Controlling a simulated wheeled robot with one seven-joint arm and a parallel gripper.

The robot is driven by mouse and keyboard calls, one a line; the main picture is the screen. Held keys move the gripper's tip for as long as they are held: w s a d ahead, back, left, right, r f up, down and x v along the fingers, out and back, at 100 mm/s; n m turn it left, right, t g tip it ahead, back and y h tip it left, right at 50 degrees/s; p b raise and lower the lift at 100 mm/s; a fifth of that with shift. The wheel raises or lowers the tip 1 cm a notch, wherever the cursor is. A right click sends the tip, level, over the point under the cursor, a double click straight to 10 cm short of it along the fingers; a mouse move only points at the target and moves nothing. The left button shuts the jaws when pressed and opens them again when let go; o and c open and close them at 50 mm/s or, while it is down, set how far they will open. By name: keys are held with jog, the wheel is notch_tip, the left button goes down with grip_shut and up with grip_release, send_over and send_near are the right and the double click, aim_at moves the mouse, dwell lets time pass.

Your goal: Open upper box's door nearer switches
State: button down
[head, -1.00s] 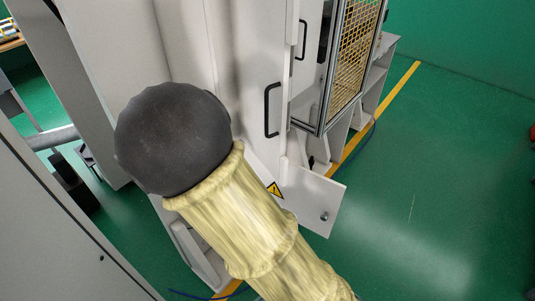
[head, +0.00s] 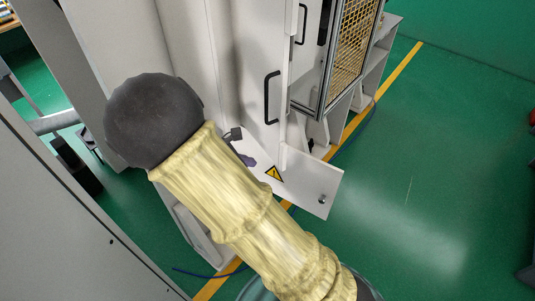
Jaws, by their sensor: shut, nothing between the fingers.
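A tall white cabinet (head: 180,40) stands at the centre of the head view. It has a tall door (head: 252,60) with a black bar handle (head: 272,97). Below, a white panel (head: 312,185) with a yellow warning triangle (head: 273,174) and a small round knob (head: 322,200) juts out at an angle. Small dark parts (head: 236,134) show beside my arm, too little to identify. My arm, a yellow sleeve with a dark round end, covers part of the cabinet front. My gripper is not visible. I cannot tell which door is the upper box's, and no switches are clearly seen.
A framed yellow mesh guard (head: 355,45) and a grey stand (head: 385,50) are at the upper right. A grey panel (head: 70,220) fills the lower left. A yellow line (head: 390,75) crosses the green floor (head: 440,170), which is clear on the right.

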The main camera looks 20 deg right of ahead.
aim_at(276, 159)
jog(key=d+p, duration=0.1)
jog(key=d, duration=0.1)
jog(key=w+d+f, duration=0.1)
jog(key=d+f+p, duration=0.1)
jog(key=d, duration=0.1)
jog(key=shift+w+d+p, duration=0.3)
jog(key=shift+p, duration=0.05)
jog(key=shift+w+d+f, duration=0.15)
jog(key=shift+d+f, duration=0.05)
jog(key=shift+d, duration=0.15)
